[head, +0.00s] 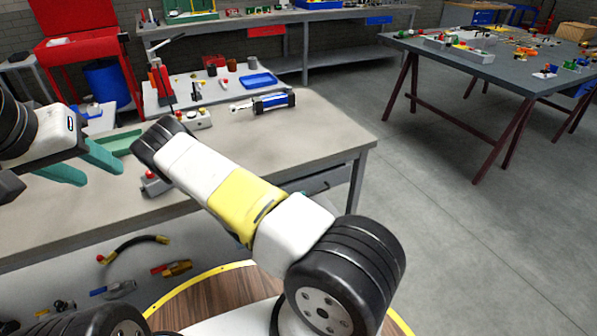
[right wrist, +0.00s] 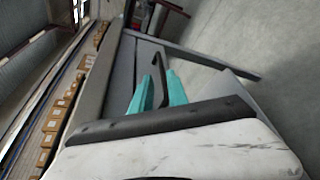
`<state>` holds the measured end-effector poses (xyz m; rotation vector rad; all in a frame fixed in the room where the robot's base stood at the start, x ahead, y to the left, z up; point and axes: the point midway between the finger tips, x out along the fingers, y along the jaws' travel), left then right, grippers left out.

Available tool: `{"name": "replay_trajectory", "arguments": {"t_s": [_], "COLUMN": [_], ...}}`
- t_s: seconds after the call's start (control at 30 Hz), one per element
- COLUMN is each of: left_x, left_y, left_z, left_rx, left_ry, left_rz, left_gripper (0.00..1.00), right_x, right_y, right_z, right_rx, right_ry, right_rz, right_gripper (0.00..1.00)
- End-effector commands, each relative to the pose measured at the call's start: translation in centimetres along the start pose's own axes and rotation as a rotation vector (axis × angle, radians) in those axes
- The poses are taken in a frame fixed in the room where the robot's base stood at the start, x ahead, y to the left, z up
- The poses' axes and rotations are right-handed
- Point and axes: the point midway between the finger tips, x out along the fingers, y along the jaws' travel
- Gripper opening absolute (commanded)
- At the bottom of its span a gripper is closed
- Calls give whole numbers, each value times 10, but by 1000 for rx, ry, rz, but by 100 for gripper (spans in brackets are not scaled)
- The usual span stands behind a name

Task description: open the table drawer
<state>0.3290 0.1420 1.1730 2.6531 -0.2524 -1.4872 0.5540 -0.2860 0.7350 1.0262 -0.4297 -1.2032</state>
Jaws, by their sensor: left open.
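The grey table (head: 330,125) stands in front of me. Its drawer (head: 335,178) shows under the right end of the top, partly hidden by my right arm. In the right wrist view the drawer's dark bar handle (right wrist: 157,72) lies between the two teal fingers of my right gripper (right wrist: 160,80). The fingers stand apart on either side of the handle, with a gap visible. In the head view my right gripper is mostly hidden behind its own arm. My left gripper (head: 93,165) is open and empty above the left part of the table. I cannot tell how far the drawer stands out.
A blue-and-black cylindrical tool (head: 273,102) and a control box with a red button (head: 196,118) lie on the table. A blue tray (head: 259,80) is behind. Another table (head: 490,65) stands at the back right. The floor to the right is clear.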

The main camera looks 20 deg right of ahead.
Motion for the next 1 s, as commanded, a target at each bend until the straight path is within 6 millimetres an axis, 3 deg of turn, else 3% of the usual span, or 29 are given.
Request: {"name": "replay_trajectory", "arguments": {"t_s": [0.17, 0.6, 1.0], "left_x": [0, 0, 0], "left_y": [0, 0, 0], "left_z": [0, 0, 0], "left_rx": [0, 0, 0], "left_ry": [0, 0, 0], "left_rz": [0, 0, 0], "left_gripper": [45, 45, 45], "right_x": [9, 72, 81], "right_y": [-6, -4, -4], "right_z": [-6, -6, -7], "right_rx": [-22, -20, -20], "right_ry": [19, 17, 18], "right_rz": [31, 27, 27], "right_gripper": [20, 20, 20]}}
